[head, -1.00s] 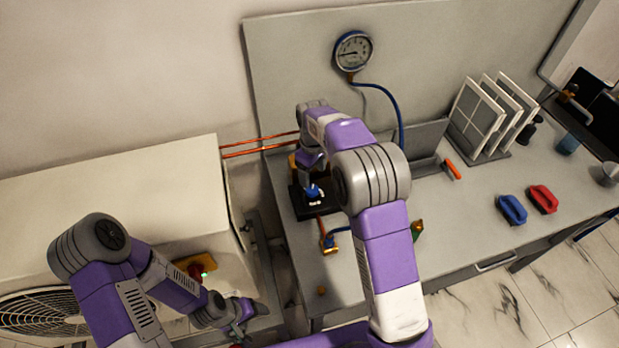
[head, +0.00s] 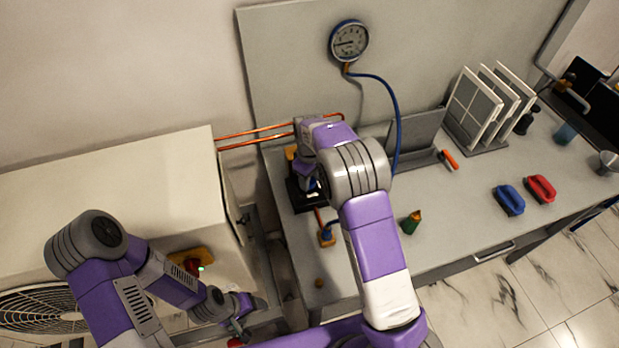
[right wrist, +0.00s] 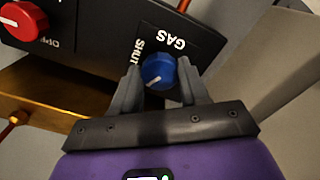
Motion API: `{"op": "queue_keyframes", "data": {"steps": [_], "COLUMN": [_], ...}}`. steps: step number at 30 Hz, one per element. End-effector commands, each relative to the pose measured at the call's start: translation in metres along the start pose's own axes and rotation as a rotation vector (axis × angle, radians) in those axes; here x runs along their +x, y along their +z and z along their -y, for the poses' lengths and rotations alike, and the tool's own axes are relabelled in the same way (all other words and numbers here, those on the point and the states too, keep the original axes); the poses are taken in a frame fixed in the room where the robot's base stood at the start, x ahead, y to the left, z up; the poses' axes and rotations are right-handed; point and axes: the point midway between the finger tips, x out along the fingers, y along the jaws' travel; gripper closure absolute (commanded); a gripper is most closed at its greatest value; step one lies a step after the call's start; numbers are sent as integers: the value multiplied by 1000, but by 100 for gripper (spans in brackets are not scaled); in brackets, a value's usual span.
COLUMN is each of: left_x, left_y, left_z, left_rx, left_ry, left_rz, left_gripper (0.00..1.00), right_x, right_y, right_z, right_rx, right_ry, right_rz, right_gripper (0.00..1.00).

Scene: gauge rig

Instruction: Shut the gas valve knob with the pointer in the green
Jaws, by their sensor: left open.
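The blue gas knob (right wrist: 158,72) sits on a black panel (right wrist: 95,55) lettered GAS and SHUT; its white pointer line aims down-left in the right wrist view. My right gripper (right wrist: 160,80) has one finger on each side of the knob, with slim gaps showing, so it looks open. In the head view my right arm mostly hides this spot. The round pressure gauge (head: 349,40) hangs on the back board, its needle pointing left; I cannot make out a green zone. My left gripper (head: 246,312) is open and empty, low beside the white cabinet.
A red knob (right wrist: 24,20) marked OFF is on the same panel. Copper pipes (head: 255,140) run from the white cabinet (head: 110,185). A blue hose (head: 394,105) drops from the gauge.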

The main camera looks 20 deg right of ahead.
Motion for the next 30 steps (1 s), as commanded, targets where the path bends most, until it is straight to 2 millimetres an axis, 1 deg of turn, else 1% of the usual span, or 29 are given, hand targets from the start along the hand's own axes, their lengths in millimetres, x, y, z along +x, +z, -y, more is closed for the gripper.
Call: {"op": "queue_keyframes", "data": {"steps": [1,3,5,12,17,23,30], "left_x": [0,0,0,-2,-5,-12,-22], "left_y": [0,0,0,0,0,1,1], "left_z": [0,0,0,0,-2,-5,-8], "left_rx": [0,0,0,0,0,0,0], "left_ry": [0,0,0,0,0,0,0], "left_rz": [0,0,0,0,0,0,0], "left_gripper": [28,28,28,28,28,28,28], "right_x": [0,0,0,-1,-1,-2,-2], "right_y": [0,0,0,0,0,0,0], "right_z": [0,0,0,0,0,0,0], "right_rx": [0,0,0,21,84,226,451], "right_ry": [0,0,0,0,0,1,1], "right_rz": [0,0,0,0,1,0,0], "right_gripper": [67,78,86,86,86,86,86]}}
